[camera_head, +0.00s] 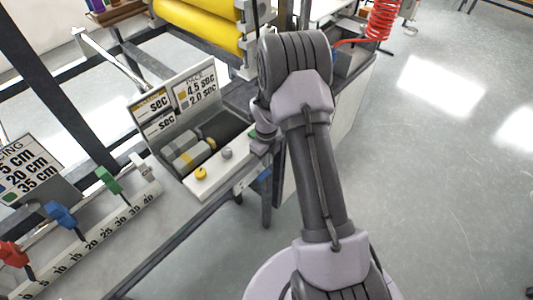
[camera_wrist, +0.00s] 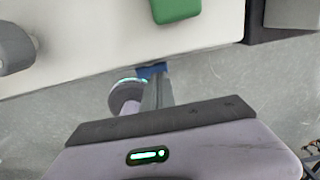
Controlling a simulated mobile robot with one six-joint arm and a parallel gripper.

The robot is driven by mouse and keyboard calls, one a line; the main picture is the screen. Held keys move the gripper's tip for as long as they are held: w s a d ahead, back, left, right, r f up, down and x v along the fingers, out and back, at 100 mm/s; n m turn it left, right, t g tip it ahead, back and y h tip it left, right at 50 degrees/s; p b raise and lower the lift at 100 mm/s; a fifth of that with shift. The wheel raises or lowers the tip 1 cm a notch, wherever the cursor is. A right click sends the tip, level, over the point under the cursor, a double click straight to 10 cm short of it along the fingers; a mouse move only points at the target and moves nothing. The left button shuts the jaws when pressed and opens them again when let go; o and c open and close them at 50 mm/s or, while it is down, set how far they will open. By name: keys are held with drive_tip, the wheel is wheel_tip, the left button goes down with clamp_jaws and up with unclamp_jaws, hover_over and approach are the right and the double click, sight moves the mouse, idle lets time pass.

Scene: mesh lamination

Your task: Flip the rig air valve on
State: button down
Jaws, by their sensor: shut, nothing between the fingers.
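I cannot clearly pick out the rig air valve in either view. The lamination rig's control box (camera_head: 220,178) has a white front panel with a yellow knob (camera_head: 201,173) and a grey knob (camera_head: 226,153). A green part (camera_wrist: 176,9) shows on the white panel at the top of the wrist view, with a grey knob (camera_wrist: 14,46) at left. My gripper (camera_wrist: 160,118) is shut and empty, apart from the panel in that picture. In the head view my wrist is by the box's right end, with the fingertips hidden. A small blue part (camera_wrist: 151,70) shows below the panel edge.
Yellow rollers (camera_head: 199,22) and a coiled red hose (camera_head: 381,20) are at the back. A ruler rail (camera_head: 95,228) with red, blue and green clamps is at lower left. A dark table leg (camera_head: 266,207) stands below the box. The floor at right is clear.

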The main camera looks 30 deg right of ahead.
sight(267, 170)
drive_tip(key=shift+f+b, duration=0.4)
drive_tip(key=shift+f, duration=1.4)
drive_tip(key=shift+w+d+f+g+y, duration=0.15)
drive_tip(key=shift+d+g+y, duration=0.15)
drive_tip(key=shift+y, duration=0.5)
drive_tip(key=shift+d+f+y, duration=0.2)
drive_tip(key=shift+y, duration=0.5)
drive_tip(key=shift+w+d+f+b, duration=0.15)
drive_tip(key=shift+d+f+b, duration=0.25)
drive_tip(key=shift+f+b, duration=0.55)
drive_tip(key=shift+w+d+f+b, duration=0.15)
drive_tip(key=shift+d+f+b, duration=0.2)
drive_tip(key=shift+f+b, duration=0.55)
drive_tip(key=shift+b, duration=0.35)
